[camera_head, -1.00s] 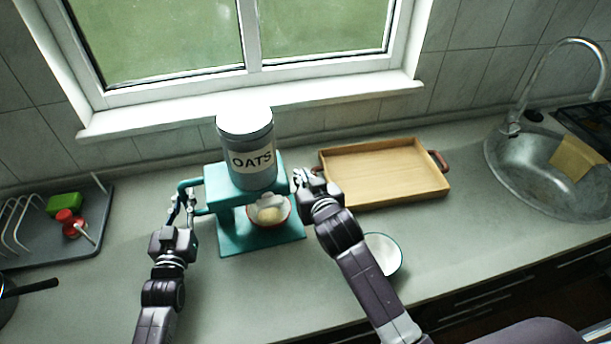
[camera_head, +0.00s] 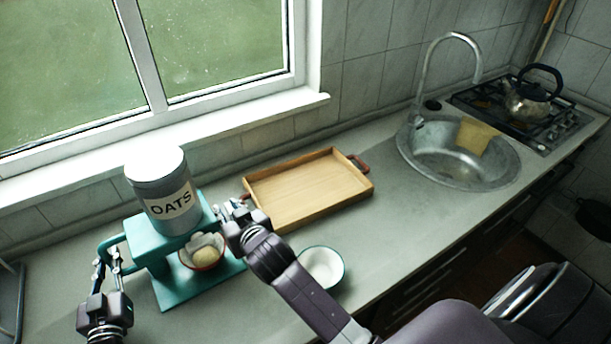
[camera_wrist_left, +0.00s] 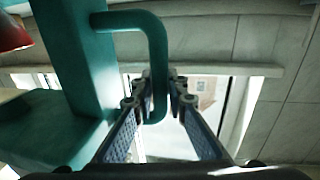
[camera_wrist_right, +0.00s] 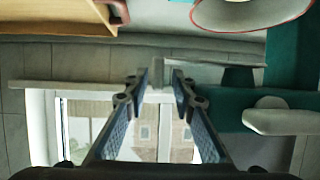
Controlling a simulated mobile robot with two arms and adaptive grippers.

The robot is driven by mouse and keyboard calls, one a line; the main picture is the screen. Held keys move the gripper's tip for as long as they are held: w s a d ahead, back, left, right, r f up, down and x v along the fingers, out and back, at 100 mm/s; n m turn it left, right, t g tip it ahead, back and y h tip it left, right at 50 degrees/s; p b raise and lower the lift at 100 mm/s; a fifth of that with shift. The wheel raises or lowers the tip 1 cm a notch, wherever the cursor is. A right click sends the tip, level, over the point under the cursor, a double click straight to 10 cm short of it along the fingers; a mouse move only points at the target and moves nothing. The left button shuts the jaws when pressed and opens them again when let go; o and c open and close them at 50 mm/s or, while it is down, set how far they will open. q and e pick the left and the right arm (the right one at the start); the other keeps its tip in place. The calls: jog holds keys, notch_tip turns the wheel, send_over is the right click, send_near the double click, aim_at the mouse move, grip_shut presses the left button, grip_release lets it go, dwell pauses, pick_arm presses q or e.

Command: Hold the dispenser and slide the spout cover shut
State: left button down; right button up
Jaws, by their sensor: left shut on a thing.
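The dispenser is a teal stand (camera_head: 143,243) holding a grey canister (camera_head: 160,185) labelled OATS. My left gripper (camera_head: 108,262) is shut on the stand's teal side handle (camera_wrist_left: 158,60), which lies between its fingers in the left wrist view. My right gripper (camera_head: 228,208) is at the dispenser's right side. In the right wrist view, its fingers (camera_wrist_right: 158,88) stand apart on either side of a small grey tab. The tab joins a flat grey bar, apparently the spout cover (camera_wrist_right: 215,64), reaching toward the stand. A red-rimmed bowl (camera_head: 203,266) with pale contents sits under the canister.
A wooden tray (camera_head: 318,207) lies right of the dispenser, near the wall. A white bowl (camera_head: 322,268) stands near the front beside my right forearm. A sink (camera_head: 445,165) with a yellow cloth and a hob with a kettle (camera_head: 530,98) are farther right.

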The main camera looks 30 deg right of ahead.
pick_arm(q)
jog(key=shift+d, duration=0.1)
pick_arm(e)
jog(key=d+v, duration=0.2)
jog(key=v, duration=1)
jog(key=s+d+f+g+h, duration=0.1)
jog(key=d+f+h, duration=0.2)
jog(key=d, duration=0.9)
jog(key=s+d+f+g+h, duration=0.2)
jog(key=d+f, duration=0.3)
jog(key=d, duration=0.7)
jog(key=shift+d+f+h, duration=0.2)
jog(key=shift+d+h, duration=0.2)
jog(key=shift+h, duration=0.5)
pick_arm(q)
jog(key=c, duration=1.8)
grip_release()
jog(key=shift+s, duration=0.1)
